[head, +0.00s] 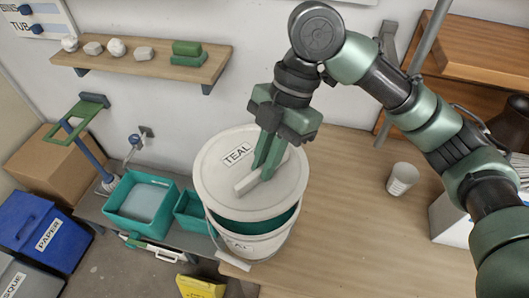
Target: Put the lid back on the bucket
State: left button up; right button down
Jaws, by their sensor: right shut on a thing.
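My right gripper (262,178) points down and is shut on the lid's bar handle (247,183). The far edge of the bucket's rim is hidden under the lid. My left gripper is not in view.
A white cup (402,179) stands on the table (350,235) to the right. Teal bins (141,203) stand left of the bucket. A wall shelf (150,66) holds stones and green blocks. The table's front middle is clear.

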jog(key=shift+s+f+b, duration=0.25)
jog(key=shift+f+b, duration=0.9)
jog(key=shift+b, duration=0.05)
jog(key=shift+w+f+b, duration=0.15)
jog(key=shift+f+b, duration=0.3)
jog(key=shift+f, duration=0.1)
jog(key=shift+w+f+b, duration=0.15)
jog(key=shift+f+b, duration=0.25)
jog(key=shift+f, duration=0.1)
jog(key=shift+s+f, duration=0.1)
jog(key=shift+f, duration=0.15)
jog(key=shift+s+f, duration=0.1)
jog(key=shift+f, duration=0.25)
pick_arm(q)
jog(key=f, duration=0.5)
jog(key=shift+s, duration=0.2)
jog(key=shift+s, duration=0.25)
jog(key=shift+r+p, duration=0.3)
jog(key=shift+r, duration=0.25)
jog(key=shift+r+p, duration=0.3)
jog(key=shift+p, duration=0.05)
pick_arm(e)
jog(key=shift+f, duration=0.65)
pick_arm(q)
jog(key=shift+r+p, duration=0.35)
pick_arm(e)
jog(key=shift+f, duration=0.2)
